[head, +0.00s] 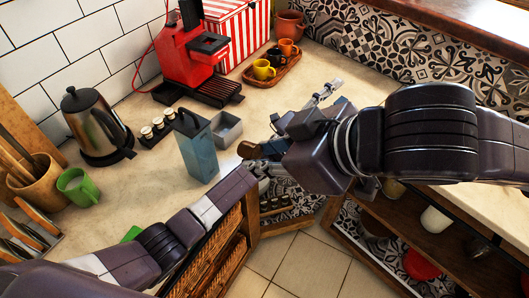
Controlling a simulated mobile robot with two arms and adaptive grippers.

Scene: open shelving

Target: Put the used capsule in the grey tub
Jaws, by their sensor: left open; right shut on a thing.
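The grey tub (238,133) is a small open box on the counter, just behind and right of a tall blue-grey container. My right gripper (262,137) reaches in from the right, close to the tub's right side. It is shut on a small brown thing (248,150), partly hidden by the gripper. I cannot tell for sure whether this is the used capsule. My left gripper (326,93) is open over the counter, further right and back.
The tall container (197,148) stands close to the tub. A rack of capsules (157,126), a kettle (94,125) and a green mug (77,187) are to the left. The red coffee machine (195,60) and a cup tray (272,70) are behind. Counter is clear between tub and cup tray.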

